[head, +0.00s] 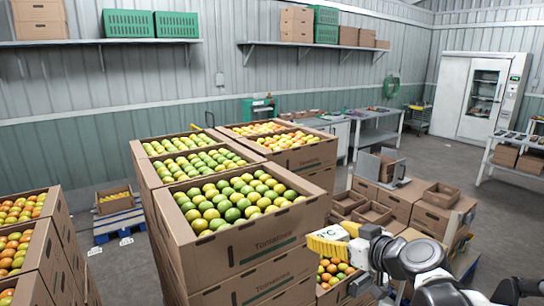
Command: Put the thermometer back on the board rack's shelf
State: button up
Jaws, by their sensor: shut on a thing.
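The thermometer (326,246) is a yellow piece with a white face marked "°C", at the lower middle of the head view. My gripper (355,240) is shut on its right end and holds it in the air. It appears just in front of the right corner of the nearest tomato box; whether it touches the box cannot be told. I cannot tell for sure which shelf is the board rack's. A white-framed shelf rack (487,160) with small dark items and boxes stands at the right edge.
Stacked tomato boxes (265,238) fill the middle, with more at the left (62,235). Open cartons (431,217) are piled right of centre. A workbench (375,137) and a white cabinet (469,95) stand at the back. Grey floor (440,158) is clear before the cabinet.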

jog(key=d+f+m+h+b, duration=0.1)
jog(key=d+f+b, duration=0.1)
jog(key=f+b, duration=0.5)
jog(key=s+d+f+m+t+h+b, duration=0.1)
jog(key=d+f+b, duration=0.2)
jog(key=f+b, duration=0.4)
notch_tip(320, 180, down, 9)
jog(key=shift+s+f+h, duration=0.15)
jog(key=shift+s+h, duration=0.05)
jog(key=shift+h, duration=0.1)
jog(key=shift+w, duration=0.1)
